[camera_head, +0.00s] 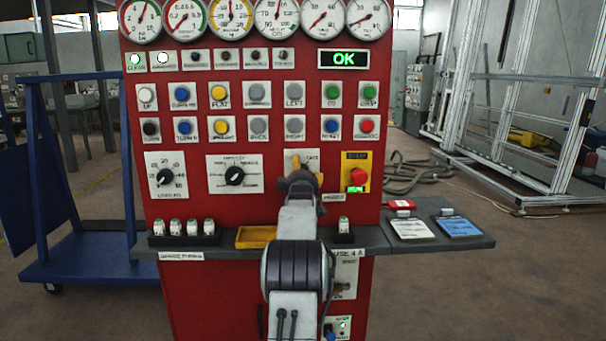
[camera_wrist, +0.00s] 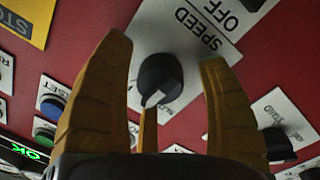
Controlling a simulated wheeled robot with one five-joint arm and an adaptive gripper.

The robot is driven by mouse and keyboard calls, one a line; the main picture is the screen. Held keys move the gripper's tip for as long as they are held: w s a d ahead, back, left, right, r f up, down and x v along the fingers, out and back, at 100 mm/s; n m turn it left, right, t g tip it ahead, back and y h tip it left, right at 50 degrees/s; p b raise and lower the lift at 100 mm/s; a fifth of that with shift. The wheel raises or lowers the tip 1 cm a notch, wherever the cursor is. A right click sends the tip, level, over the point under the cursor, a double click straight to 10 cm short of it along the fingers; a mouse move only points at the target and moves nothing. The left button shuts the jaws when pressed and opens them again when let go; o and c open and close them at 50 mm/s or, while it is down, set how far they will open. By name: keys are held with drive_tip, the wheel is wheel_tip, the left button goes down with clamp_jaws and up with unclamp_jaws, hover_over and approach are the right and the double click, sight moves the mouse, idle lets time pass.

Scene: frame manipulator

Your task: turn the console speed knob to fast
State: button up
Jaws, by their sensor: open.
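The speed knob (camera_wrist: 161,80) is black and round, with a white pointer mark that points down and slightly left in the wrist view. My gripper (camera_wrist: 164,55) has yellow fingers, open, one on each side of the knob with visible gaps. A third finger shows lower, near the knob's pointer side. In the head view my gripper (camera_head: 302,178) is in front of the red console (camera_head: 270,212) and hides the knob; the plate's top edge (camera_head: 311,155) shows.
A red emergency stop button (camera_head: 358,175) on a yellow plate is close to the right of my gripper. Another black selector knob (camera_head: 235,176) is to the left. A grey shelf (camera_head: 375,243) juts out below, with a yellow tray (camera_head: 256,237). A green OK display (camera_head: 344,59) is lit above.

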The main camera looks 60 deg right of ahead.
drive_tip(key=shift+w+d, duration=0.1)
drive_tip(key=shift+d, duration=0.05)
drive_tip(key=shift+c, duration=0.4)
drive_tip(key=shift+f, duration=0.1)
drive_tip(key=c, duration=1.1)
drive_tip(key=shift+c, duration=0.2)
